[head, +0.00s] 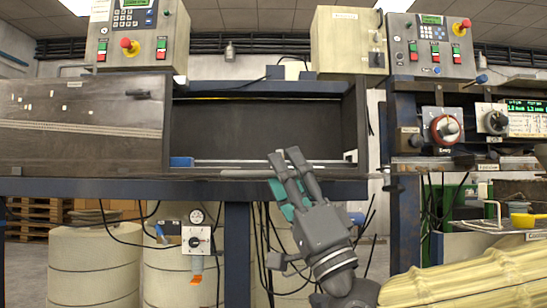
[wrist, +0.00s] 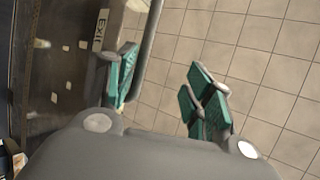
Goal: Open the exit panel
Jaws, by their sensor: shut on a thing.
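The light edge with the EXIT label (wrist: 100,30) of the exit panel is at the top left of the wrist view. A grey bar (wrist: 148,45) runs beside it between my fingers, close to the left teal pad. In the head view my gripper (head: 290,178) reaches up in front of the open dark bay (head: 265,125). I cannot tell the panel's outline there, as the gripper covers part of the bay's lower edge.
A dark panel (head: 80,135) with white pieces lies left of the bay. Control boxes (head: 135,38) stand above, with another (head: 432,45) at the right. Cables hang under the blue frame (head: 110,188). Tiled floor (wrist: 240,50) is clear.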

